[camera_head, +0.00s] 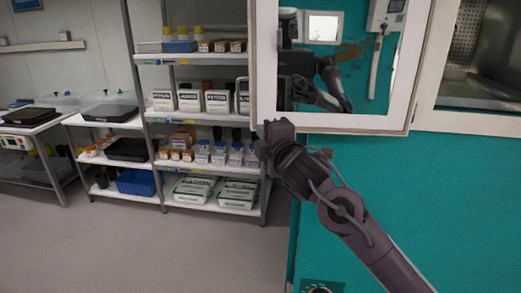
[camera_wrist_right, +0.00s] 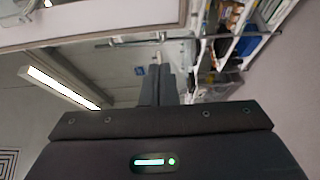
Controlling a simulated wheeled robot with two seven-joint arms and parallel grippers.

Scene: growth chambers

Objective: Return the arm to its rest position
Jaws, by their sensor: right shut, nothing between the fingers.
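My right arm comes in from the lower right in the head view. Its gripper (camera_head: 268,140) is raised in front of the teal cabinet, beside the lower left corner of the white-framed chamber door (camera_head: 340,124). Whether it touches the frame I cannot tell. In the right wrist view the gripper's fingers (camera_wrist_right: 161,86) are together with nothing between them. My left gripper does not show directly in the head view. The door's glass reflects dark robot parts.
A shelf rack (camera_head: 150,125) with boxes, bottles and white packs stands behind and left of the gripper. Side tables (camera_head: 82,120) with black trays are further left. The teal cabinet (camera_head: 400,200) fills the right side. The grey floor (camera_head: 150,250) at lower left is clear.

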